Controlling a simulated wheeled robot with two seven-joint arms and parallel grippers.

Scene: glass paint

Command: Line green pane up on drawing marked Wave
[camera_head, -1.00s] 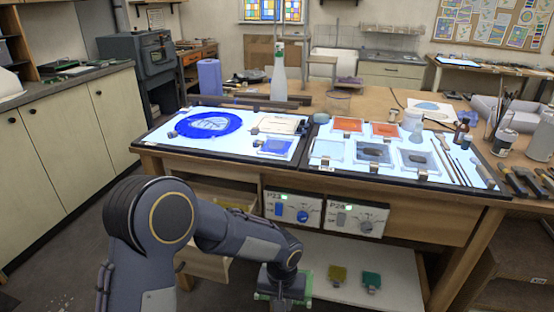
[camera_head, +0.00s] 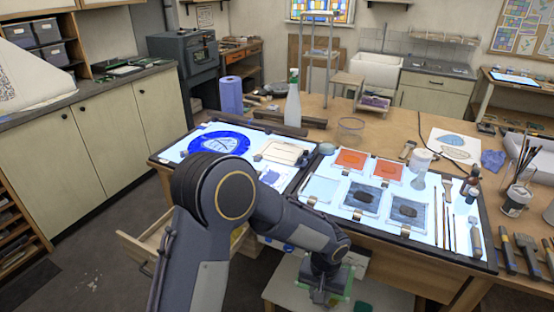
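My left arm reaches down in front of the bench. Its gripper (camera_head: 328,297) is low at the bottom of the head view, over a pale shelf. Green pane edges (camera_head: 350,279) show around the gripper, which appears shut on the pane; the wrist hides the fingertips and most of the pane. Two lit drawing tables stand on the bench above and beyond the gripper. The left one (camera_head: 207,172) and the right one (camera_head: 420,228) carry framed panes and drawings. I cannot read which drawing is marked Wave. My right gripper is not in view.
The pale shelf (camera_head: 283,290) lies under the bench, with a teal pane (camera_head: 362,307) on it. An open drawer (camera_head: 147,248) juts out at left. A spray bottle (camera_head: 293,103), brushes (camera_head: 447,215) and jars crowd the bench. Open floor lies at left.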

